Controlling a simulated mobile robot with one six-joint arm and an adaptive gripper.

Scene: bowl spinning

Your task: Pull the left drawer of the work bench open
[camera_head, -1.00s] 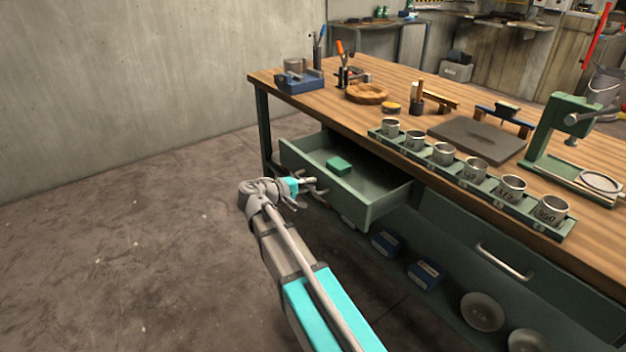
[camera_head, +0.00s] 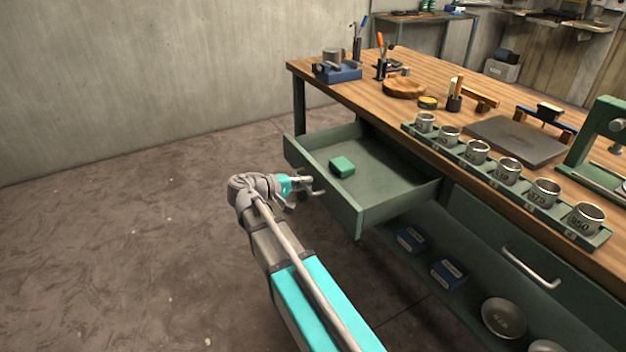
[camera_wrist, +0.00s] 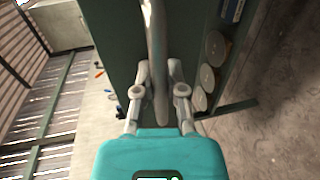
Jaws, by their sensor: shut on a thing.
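The left drawer (camera_head: 372,207) of the green work bench is pulled well out, and its inside shows in the head view. A small green block (camera_head: 342,165) lies in it. My gripper (camera_head: 308,187) is at the drawer's front face. In the wrist view my gripper (camera_wrist: 160,85) has its two fingers shut on the silver bar handle (camera_wrist: 157,45), one finger on each side. The drawer front (camera_wrist: 118,35) fills the area behind the handle. Part of the handle is hidden by my gripper in the head view.
The right drawer, with its own handle (camera_head: 531,268), is shut. Blue boxes (camera_head: 449,273) and round bowls (camera_head: 503,317) stand on the shelf below. Cups in a green rack (camera_head: 470,160) line the bench top's front edge. The floor at left is clear.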

